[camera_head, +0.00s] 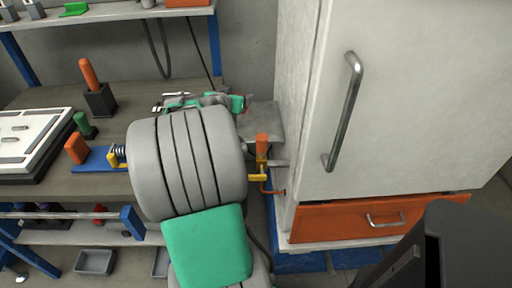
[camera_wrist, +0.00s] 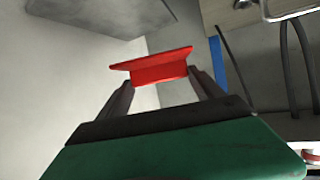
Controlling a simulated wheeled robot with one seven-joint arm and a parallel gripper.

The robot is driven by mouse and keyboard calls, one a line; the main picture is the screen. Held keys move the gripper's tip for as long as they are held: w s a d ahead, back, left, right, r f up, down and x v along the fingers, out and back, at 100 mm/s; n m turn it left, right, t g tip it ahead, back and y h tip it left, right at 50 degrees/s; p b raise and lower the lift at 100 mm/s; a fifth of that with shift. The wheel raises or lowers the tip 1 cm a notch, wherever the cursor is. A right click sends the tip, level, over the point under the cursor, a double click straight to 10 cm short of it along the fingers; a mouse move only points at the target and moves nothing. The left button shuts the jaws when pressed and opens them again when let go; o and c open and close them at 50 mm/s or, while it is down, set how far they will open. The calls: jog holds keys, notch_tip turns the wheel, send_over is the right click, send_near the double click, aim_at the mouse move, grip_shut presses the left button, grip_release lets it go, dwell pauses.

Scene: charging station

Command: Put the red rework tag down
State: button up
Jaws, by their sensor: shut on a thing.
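The red rework tag (camera_wrist: 158,70) shows in the wrist view as a flat red piece with a broader top edge. It is between the two dark fingers of my gripper (camera_wrist: 162,78), which is shut on it. Pale wall surfaces lie behind it, and no surface touches it there. In the head view my grey arm reaches over the workbench and hides much of its surroundings. The green and dark end of my gripper (camera_head: 215,100) shows just beyond the arm, with a small bit of red at its right side.
A white cabinet (camera_head: 400,90) with a bar handle and an orange drawer (camera_head: 375,218) stands close on the right. The workbench (camera_head: 50,190) holds a white panel (camera_head: 28,137), a dark block with an orange-handled tool (camera_head: 88,75) and an orange-handled clamp (camera_head: 77,149). A shelf (camera_head: 110,12) runs above.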

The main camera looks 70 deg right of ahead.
aim_at(250, 130)
jog(key=shift+m+g, duration=0.3)
jog(key=shift+g, duration=0.1)
jog(key=s, duration=0.1)
jog(key=s+d+f, duration=0.1)
jog(key=s+d, duration=0.1)
jog(key=shift+s+d+f+b, duration=0.15)
jog(key=shift+s+f+b, duration=0.15)
jog(key=shift+b, duration=0.1)
notch_tip(250, 130, down, 10)
jog(key=shift+r+b, duration=0.25)
jog(key=shift+b, duration=0.1)
jog(key=shift+f, duration=0.1)
jog(key=shift+f, duration=0.15)
jog(key=o, duration=1.5)
jog(key=shift+c, duration=0.2)
